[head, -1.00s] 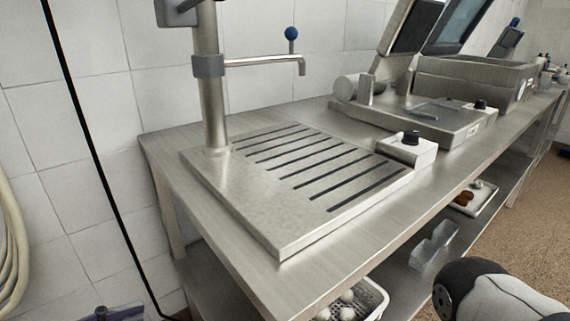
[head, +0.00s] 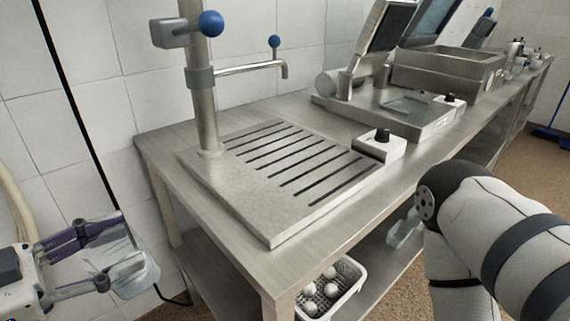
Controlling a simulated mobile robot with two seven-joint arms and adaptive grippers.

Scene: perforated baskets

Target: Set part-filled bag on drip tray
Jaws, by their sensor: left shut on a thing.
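The drip tray (head: 225,200) is a flat steel plate with dark slots, lying on the left end of the steel bench beneath a tap. A clear, crumpled bag (head: 138,272) is at the lower left of the head view. My left gripper (head: 125,258) is shut on the bag and holds it left of the bench, apart from the drip tray and lower in the picture. How full the bag is cannot be made out. My right arm shows at the lower right; its gripper is outside the view.
A steel post with a blue-knobbed tap (head: 250,68) rises at the tray's back left. A white box with a black knob (head: 380,145) sits at its right edge. A white perforated basket (head: 335,285) with several white round things is on the lower shelf. The tray top is clear.

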